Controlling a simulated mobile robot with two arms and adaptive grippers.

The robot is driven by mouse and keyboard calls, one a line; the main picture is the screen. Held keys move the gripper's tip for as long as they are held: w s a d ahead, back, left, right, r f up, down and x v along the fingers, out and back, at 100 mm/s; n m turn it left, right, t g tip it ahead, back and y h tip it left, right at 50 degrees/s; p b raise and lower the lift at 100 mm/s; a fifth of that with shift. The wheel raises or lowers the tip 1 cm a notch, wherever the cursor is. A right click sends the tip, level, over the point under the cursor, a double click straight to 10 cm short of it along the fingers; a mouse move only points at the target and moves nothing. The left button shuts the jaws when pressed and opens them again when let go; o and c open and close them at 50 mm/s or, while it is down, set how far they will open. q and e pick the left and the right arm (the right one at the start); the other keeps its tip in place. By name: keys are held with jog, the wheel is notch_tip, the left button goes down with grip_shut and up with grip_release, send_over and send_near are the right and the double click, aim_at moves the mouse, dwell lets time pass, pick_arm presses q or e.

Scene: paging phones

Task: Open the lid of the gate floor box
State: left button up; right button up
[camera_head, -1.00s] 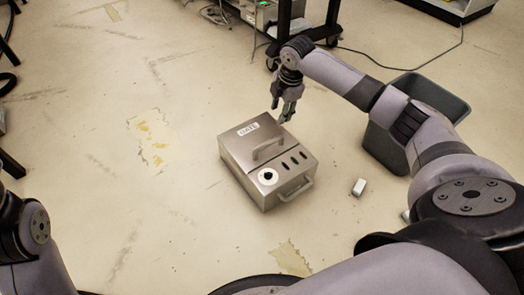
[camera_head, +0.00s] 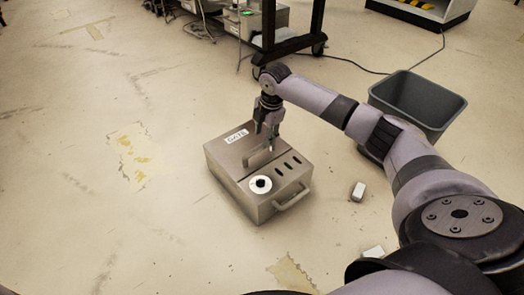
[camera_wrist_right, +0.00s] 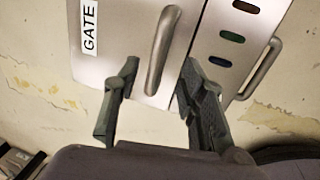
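The gate floor box (camera_head: 237,194) is a metal box on the floor with its lid (camera_head: 228,151) shut. The lid carries a "GATE" label and a bar handle (camera_head: 257,158); both also show in the right wrist view, the handle (camera_wrist_right: 163,50) clearly. The fixed part beside the lid has a round white-ringed socket (camera_head: 261,184) and several dark slots. My right gripper (camera_head: 270,146) is above the box near the handle. In the right wrist view its open fingers (camera_wrist_right: 157,85) stand on either side of the handle's lower end, with nothing gripped. My left gripper is out of view.
A grey bin (camera_head: 418,103) stands right of the box behind my right arm. A small white block (camera_head: 358,191) lies on the floor. A black-framed cart (camera_head: 290,40) stands behind. Floor left of the box is clear.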

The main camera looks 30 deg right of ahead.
jog(key=f+b, duration=0.1)
jog(key=f, duration=0.1)
jog(key=w+f+b, duration=0.1)
jog(key=f+b, duration=0.1)
jog(key=f, duration=0.1)
jog(key=shift+f, duration=0.25)
jog(key=shift+c, duration=0.6)
grip_shut()
